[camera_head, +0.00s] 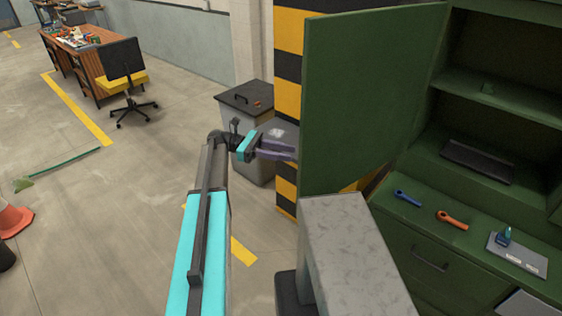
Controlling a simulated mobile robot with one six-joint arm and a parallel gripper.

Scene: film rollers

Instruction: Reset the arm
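My gripper (279,147) is at the end of my teal and dark arm, which reaches forward through the middle of the picture. Its purple-grey fingers point right, toward the edge of the open green cabinet door (368,88). The fingertips overlap the door's left edge and the striped pillar in the picture. I cannot tell whether they touch the door, or how far apart the fingers are. I see nothing clearly held in them.
A green cabinet (490,115) stands at the right. On its ledge lie a blue tool (407,198) and an orange tool (452,220). A grey bin (245,102) stands behind my gripper, beside a yellow-black pillar (289,62). The floor at left is mostly clear, with a cone (12,221).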

